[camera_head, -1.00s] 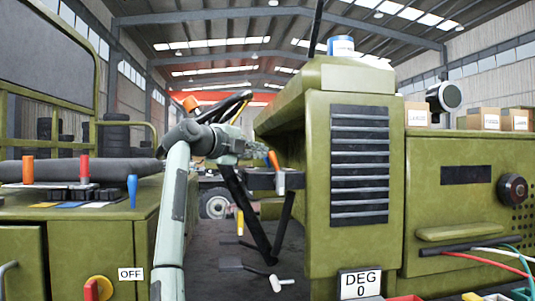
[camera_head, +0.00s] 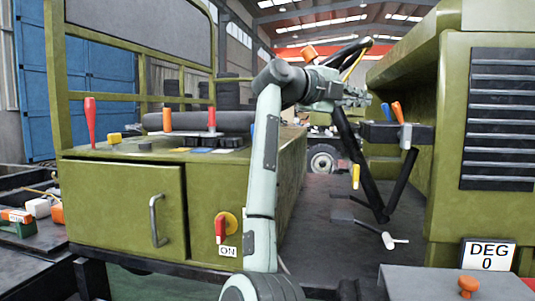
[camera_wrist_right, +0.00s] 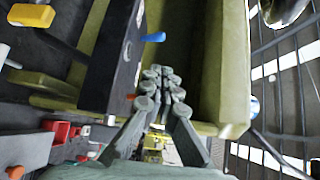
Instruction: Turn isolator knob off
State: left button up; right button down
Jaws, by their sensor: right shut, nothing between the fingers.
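The isolator knob (camera_head: 220,229) is a red handle on a round yellow plate, on the green front panel left of my right arm in the head view. Its handle stands upright. A white ON label (camera_head: 228,251) sits just below it. My right gripper (camera_head: 362,97) is raised well above and to the right of the knob, near the steering wheel, apart from it. In the wrist view its fingers (camera_wrist_right: 163,82) are shut together with nothing between them. The knob is not visible in the wrist view. My left gripper is not in view.
A cabinet door with a grey handle (camera_head: 155,220) is left of the knob. Coloured levers, including a red one (camera_head: 90,121), stand on the console above. The steering wheel (camera_head: 347,52) and an orange and blue lever pair (camera_head: 400,112) are near my right gripper.

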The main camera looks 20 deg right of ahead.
aim_at(222, 223)
jog(key=k+j, duration=0.8)
